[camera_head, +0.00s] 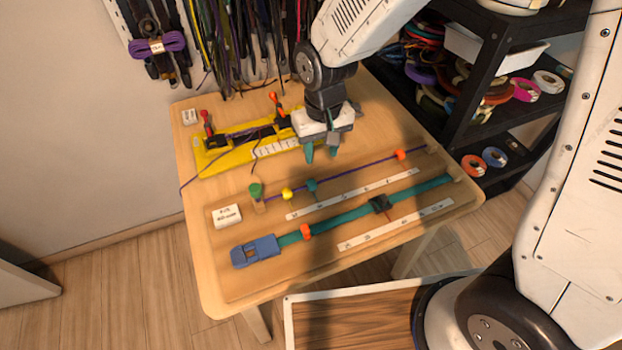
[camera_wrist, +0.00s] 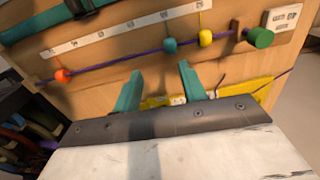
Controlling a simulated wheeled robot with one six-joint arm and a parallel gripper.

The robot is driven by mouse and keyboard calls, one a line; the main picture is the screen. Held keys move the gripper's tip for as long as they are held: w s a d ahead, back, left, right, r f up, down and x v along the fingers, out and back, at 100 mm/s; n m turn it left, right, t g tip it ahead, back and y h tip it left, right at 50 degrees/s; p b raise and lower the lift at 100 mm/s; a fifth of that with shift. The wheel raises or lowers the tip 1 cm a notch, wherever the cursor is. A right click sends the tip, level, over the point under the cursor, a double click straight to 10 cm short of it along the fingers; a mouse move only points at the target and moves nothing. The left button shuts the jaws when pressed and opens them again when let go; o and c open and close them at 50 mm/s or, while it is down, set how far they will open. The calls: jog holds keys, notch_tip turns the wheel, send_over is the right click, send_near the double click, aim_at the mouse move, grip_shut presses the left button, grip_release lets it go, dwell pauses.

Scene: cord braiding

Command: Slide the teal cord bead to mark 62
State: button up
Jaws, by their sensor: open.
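The teal cord bead (camera_head: 312,186) sits on a purple cord (camera_head: 355,171) stretched across the wooden table. A yellow bead (camera_head: 287,194) is to its left and an orange bead (camera_head: 400,155) is far to its right. A white scale strip (camera_head: 355,193) runs beside the cord; its numbers are too small to read. My gripper (camera_head: 321,154) is open and empty above the table, behind the cord. The wrist view shows its teal fingers (camera_wrist: 160,86) apart, with the teal bead (camera_wrist: 169,45) beyond them, near the yellow bead (camera_wrist: 205,38).
A green knob (camera_head: 256,190) ends the cord at left. A teal strap (camera_head: 345,217) with a blue buckle (camera_head: 255,251) lies in front. A yellow jig (camera_head: 225,154) stands behind. A white label block (camera_head: 227,215) sits at left.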

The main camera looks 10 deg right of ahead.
aim_at(311, 181)
jog(key=a+f, duration=0.1)
jog(key=f, duration=0.1)
jog(key=a+f, duration=0.1)
jog(key=f, duration=0.1)
jog(key=shift+w+a, duration=0.1)
jog(key=shift+w, duration=0.05)
notch_tip(311, 181, down, 7)
grip_shut()
